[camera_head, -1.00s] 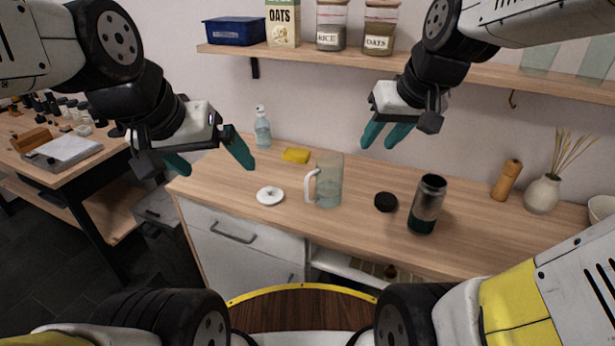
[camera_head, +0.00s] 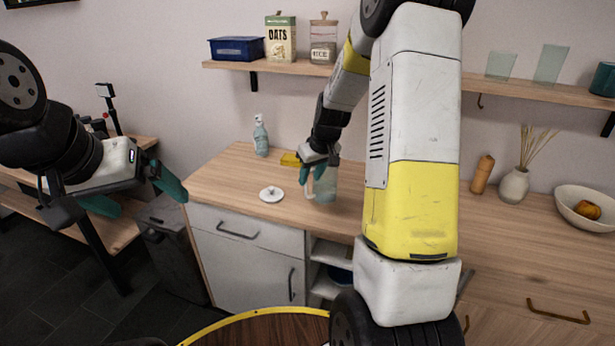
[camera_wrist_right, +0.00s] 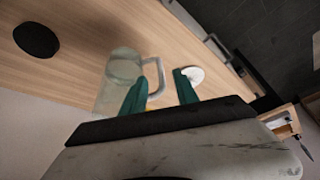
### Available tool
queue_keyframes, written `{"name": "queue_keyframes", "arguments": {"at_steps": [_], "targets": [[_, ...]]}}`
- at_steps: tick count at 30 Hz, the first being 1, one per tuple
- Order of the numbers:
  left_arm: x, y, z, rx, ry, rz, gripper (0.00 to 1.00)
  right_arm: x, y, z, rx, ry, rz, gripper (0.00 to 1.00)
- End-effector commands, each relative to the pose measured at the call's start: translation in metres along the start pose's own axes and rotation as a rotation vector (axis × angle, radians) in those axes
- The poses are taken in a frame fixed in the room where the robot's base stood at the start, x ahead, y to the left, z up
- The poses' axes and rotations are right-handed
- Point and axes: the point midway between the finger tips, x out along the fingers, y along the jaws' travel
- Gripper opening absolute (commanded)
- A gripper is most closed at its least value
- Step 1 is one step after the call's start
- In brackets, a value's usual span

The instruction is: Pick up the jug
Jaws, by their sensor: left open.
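The clear glass jug (camera_head: 327,186) with a white handle stands upright on the wooden counter, partly covered by my right gripper (camera_head: 312,174). In the right wrist view the jug (camera_wrist_right: 120,78) is left of centre, and its handle reaches between the two teal fingers of my right gripper (camera_wrist_right: 160,92). These fingers are apart; whether either touches the handle I cannot tell. My left gripper (camera_head: 143,195) is open and empty, left of the counter and away from the jug.
A white lid (camera_head: 271,194) lies left of the jug, with a yellow sponge (camera_head: 290,159) and spray bottle (camera_head: 261,136) behind. A black disc (camera_wrist_right: 36,39) lies beyond the jug in the wrist view. A shelf (camera_head: 270,67) hangs above.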

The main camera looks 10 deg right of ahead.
Motion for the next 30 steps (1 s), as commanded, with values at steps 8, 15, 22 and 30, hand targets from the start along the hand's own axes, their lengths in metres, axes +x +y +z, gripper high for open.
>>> {"name": "queue_keyframes", "arguments": {"at_steps": [8, 15, 22, 30], "targets": [[0.000, 0.000, 0.000, 0.000, 0.000, 0.000, 0.95, 0.025, -0.001, 0.000, 0.000, -0.002, -0.002, 0.36], [0.000, 0.000, 0.000, 0.000, 0.000, 0.000, 0.95, 0.059, -0.002, -0.003, 0.001, -0.002, -0.001, 0.36], [0.000, 0.000, 0.000, 0.000, 0.000, 0.000, 0.95, 0.067, -0.001, -0.004, 0.000, 0.001, 0.000, 0.36], [0.000, 0.000, 0.000, 0.000, 0.000, 0.000, 0.95, 0.066, -0.002, -0.003, 0.000, 0.001, 0.000, 0.05]]}}
